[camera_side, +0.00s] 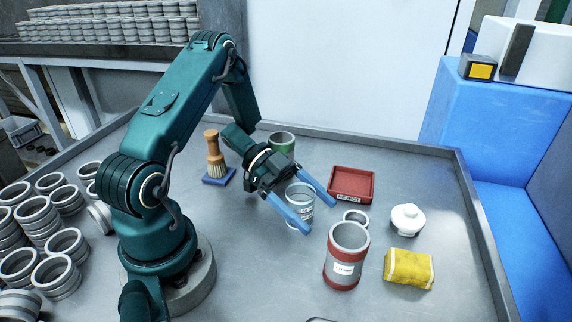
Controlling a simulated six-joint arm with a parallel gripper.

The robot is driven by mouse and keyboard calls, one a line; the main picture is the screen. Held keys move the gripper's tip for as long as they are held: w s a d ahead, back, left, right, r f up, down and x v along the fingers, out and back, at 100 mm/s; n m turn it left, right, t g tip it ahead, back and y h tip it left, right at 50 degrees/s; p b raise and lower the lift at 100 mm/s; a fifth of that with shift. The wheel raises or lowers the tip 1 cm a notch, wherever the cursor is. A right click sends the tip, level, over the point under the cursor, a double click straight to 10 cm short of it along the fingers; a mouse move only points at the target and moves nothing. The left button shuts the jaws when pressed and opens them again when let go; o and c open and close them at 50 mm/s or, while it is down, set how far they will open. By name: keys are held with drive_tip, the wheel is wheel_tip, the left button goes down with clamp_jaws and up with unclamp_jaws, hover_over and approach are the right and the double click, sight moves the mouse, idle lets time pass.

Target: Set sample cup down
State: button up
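The sample cup (300,197), a clear cup with a small label, stands upright between the two blue fingers of my gripper (320,217). The near finger crosses in front of the cup's lower part. The far finger passes along its right side. The fingers are well apart, and I cannot tell whether they press on the cup or only flank it. The near finger partly hides the cup's base, so I cannot tell whether it touches the table.
A red-banded labelled canister (345,258) and a metal ring (356,217) are close to the right. A red reject tray (351,183), white lidded pot (407,220), yellow cloth (408,268), green cup (282,142) and brush (214,155) stand around. Several rings (40,220) crowd the left.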

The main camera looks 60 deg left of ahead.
drive_tip(key=shift+r, duration=0.15)
drive_tip(key=v, duration=0.3)
drive_tip(key=shift+r, duration=0.4)
drive_tip(key=w+a+r+n+t+y, duration=0.2)
drive_tip(key=w+r+n+t+y, duration=0.15)
drive_tip(key=w+r+y, duration=0.45)
drive_tip(key=w+a+r+n+t+y, duration=0.25)
drive_tip(key=r+t+y, duration=0.25)
drive_tip(key=r, duration=0.4)
drive_tip(key=n+g, duration=0.7)
drive_tip(key=g, duration=0.1)
hover_over(311, 202)
drive_tip(key=s+d, duration=0.3)
drive_tip(key=s, duration=0.8)
drive_tip(key=shift+h, duration=0.3)
drive_tip(key=f, duration=0.5)
drive_tip(key=shift+w+f, duration=0.2)
drive_tip(key=shift+f, duration=0.1)
